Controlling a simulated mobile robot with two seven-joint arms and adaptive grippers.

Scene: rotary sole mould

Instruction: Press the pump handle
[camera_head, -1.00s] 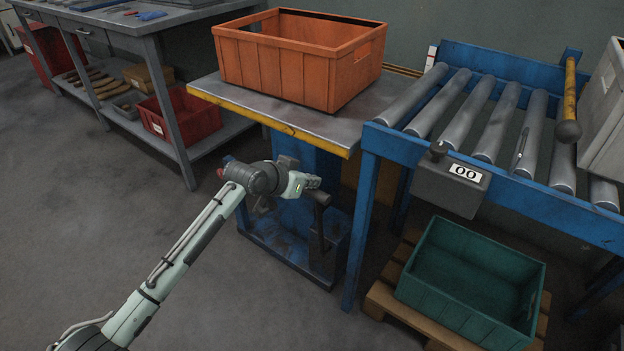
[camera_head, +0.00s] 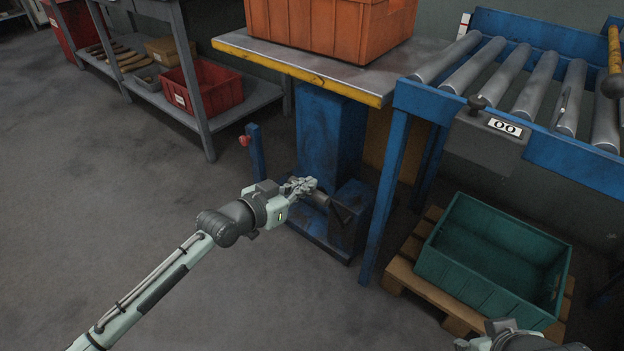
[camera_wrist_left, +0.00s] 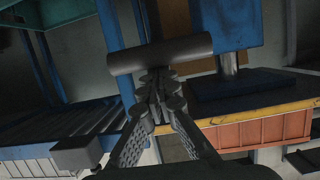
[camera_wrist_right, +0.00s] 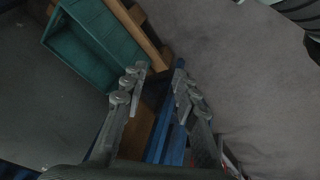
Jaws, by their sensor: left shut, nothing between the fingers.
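The pump handle is a dark round crossbar (camera_head: 318,199) on a lever at the foot of the blue lift table (camera_head: 328,135). In the left wrist view the crossbar (camera_wrist_left: 160,54) lies across the picture just past my fingertips. My left gripper (camera_head: 304,187) is at the crossbar, its fingers shut and empty; they also show in the left wrist view (camera_wrist_left: 157,82). The tips appear to touch the bar or sit very close to it. My right gripper (camera_wrist_right: 157,82) is open and empty, pointing down near the green crate (camera_head: 493,261).
An orange crate (camera_head: 330,32) stands on the lift's table top, beside a blue roller conveyor (camera_head: 530,85) with a counter reading 00. The green crate sits on a wooden pallet (camera_head: 432,291). A workbench with red bins stands back left. The floor at left is clear.

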